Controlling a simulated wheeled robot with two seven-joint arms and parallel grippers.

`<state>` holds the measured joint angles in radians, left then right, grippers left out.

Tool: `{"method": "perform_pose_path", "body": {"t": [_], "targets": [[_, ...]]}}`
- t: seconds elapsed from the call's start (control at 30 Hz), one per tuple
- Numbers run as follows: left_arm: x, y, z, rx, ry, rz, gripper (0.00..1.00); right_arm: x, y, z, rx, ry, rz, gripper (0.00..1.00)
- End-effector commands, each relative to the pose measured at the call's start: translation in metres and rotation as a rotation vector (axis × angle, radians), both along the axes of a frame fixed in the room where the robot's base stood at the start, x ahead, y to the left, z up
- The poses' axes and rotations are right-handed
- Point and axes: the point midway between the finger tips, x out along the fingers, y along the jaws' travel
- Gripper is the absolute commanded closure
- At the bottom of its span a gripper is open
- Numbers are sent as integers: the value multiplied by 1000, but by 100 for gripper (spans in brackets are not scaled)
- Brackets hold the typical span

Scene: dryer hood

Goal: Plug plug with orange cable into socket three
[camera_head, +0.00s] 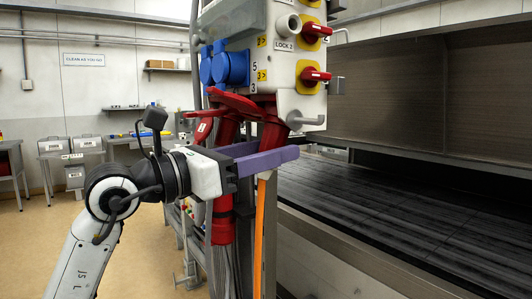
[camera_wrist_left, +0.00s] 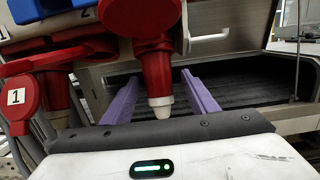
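A red plug (camera_head: 271,134) stands upright under the grey socket box (camera_head: 285,65). I cannot tell how deep its upper end sits in a socket. The orange cable (camera_head: 259,235) hangs down below it. My left gripper (camera_head: 277,157) reaches in from the left at the plug's lower part. In the left wrist view its purple fingers (camera_wrist_left: 160,95) are apart, one on each side of the red plug (camera_wrist_left: 155,62) and its pale lower end, with gaps. My right gripper is out of view.
Another red connector (camera_head: 222,222) hangs to the left with grey cables. Blue sockets (camera_head: 231,68) and red switches (camera_head: 314,76) are on the box. A red lid marked 1 (camera_wrist_left: 18,98) shows in the wrist view. A dark slatted bed (camera_head: 400,205) lies at right.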

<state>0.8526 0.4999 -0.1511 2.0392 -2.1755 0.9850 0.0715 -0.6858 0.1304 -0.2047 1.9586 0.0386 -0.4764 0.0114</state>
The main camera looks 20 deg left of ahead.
Motion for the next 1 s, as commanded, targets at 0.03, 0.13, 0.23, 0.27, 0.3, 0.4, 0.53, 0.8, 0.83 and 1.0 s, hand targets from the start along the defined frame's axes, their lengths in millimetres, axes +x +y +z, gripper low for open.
{"method": "perform_pose_path", "body": {"t": [0.03, 0.13, 0.23, 0.27, 0.3, 0.4, 0.53, 0.8, 0.83, 1.0], "targets": [[0, 0, -1, 0, 2, 0, 47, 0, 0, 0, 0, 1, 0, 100], [1, 0, -3, 2, 6, 0, 47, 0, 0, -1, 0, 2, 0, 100], [1, 0, -3, 3, 7, 0, 47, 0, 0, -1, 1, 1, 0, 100], [1, 0, -3, 3, 7, 0, 47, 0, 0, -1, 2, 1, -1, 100], [1, 0, -3, 3, 7, 0, 47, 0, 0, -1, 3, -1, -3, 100], [1, 0, -3, 3, 7, 1, 47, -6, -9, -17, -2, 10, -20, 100], [-23, 19, -9, 7, 2, 5, 47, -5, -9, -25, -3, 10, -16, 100], [-65, 51, -13, 4, 3, 2, 47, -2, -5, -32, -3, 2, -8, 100], [-68, 54, -13, 2, 3, 3, 47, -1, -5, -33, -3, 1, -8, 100], [-79, 61, -12, 1, 3, 0, 47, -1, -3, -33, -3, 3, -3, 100]]}}
